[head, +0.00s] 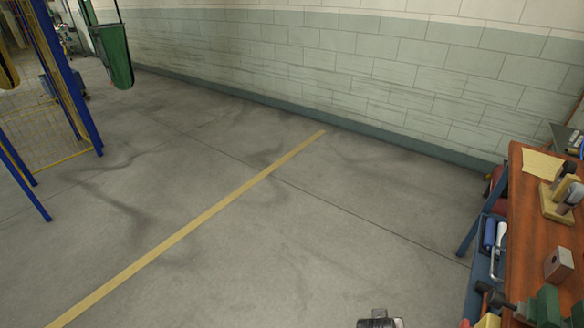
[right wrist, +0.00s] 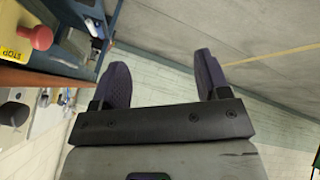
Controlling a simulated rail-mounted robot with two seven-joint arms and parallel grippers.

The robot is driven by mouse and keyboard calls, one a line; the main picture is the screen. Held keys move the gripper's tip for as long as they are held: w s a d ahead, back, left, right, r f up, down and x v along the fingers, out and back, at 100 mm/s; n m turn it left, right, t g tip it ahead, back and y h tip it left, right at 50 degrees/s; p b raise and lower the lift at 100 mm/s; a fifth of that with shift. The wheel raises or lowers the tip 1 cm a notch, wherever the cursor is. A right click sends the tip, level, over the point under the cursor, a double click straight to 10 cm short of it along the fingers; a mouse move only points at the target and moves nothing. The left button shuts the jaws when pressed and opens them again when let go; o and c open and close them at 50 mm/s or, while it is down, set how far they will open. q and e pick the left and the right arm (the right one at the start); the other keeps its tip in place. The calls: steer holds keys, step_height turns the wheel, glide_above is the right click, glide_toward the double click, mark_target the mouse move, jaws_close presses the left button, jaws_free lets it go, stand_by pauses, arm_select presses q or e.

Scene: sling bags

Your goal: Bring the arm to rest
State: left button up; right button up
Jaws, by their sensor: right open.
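My right gripper (right wrist: 163,80) shows in the right wrist view with its two dark fingers spread wide apart. Nothing is between them; the grey wall and floor show through the gap. A small grey metallic part (head: 380,321) shows at the bottom edge of the head view, cut off by the frame; I cannot tell which part it is. My left gripper is in neither view. A green sling bag (head: 113,55) hangs at the upper left of the head view, far from the gripper.
A wooden-topped workbench (head: 530,225) with tools and blocks stands at the right. A blue-posted mesh frame (head: 72,85) stands at the left. A block wall (head: 350,60) runs behind. The concrete floor (head: 290,230) between is clear, crossed by a yellow line (head: 200,222).

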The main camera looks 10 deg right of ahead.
steer(key=s+a+r+n+t+y+p, duration=0.25)
steer(key=s+a+r+y, duration=0.4)
steer(key=s, duration=0.35)
steer(key=s+f+n+g+p, duration=0.15)
steer(key=s+f+g, duration=0.35)
steer(key=s, duration=1)
step_height(320, 180, up, 37)
steer(key=t+p, duration=0.1)
steer(key=p, duration=3.6)
steer(key=shift+n+h+p, duration=0.3)
steer(key=shift+h, duration=0.05)
